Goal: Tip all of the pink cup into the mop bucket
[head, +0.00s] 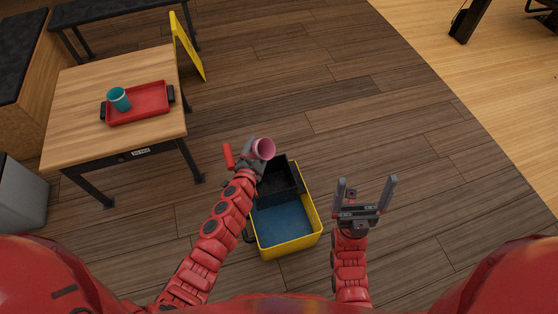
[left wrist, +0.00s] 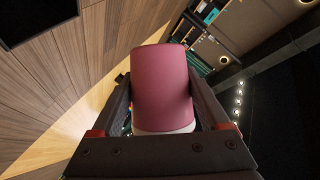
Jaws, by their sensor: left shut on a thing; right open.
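The pink cup (head: 264,149) is held by my left gripper (head: 254,155), above the far left part of the mop bucket. In the left wrist view the cup (left wrist: 162,88) sits between both fingers of the left gripper (left wrist: 162,105), which are shut on its sides. In the head view its mouth faces up and toward the camera; its contents cannot be made out. The mop bucket (head: 262,244) is yellow, with a blue inside and a black wringer (head: 279,178) at its far end. My right gripper (head: 364,196) is open and empty, right of the bucket.
A wooden table (head: 75,88) at the left carries a red tray (head: 150,103) with a teal cup (head: 119,99) on it. A yellow floor sign (head: 188,48) stands behind the table. A red handle (head: 228,156) shows beside my left gripper.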

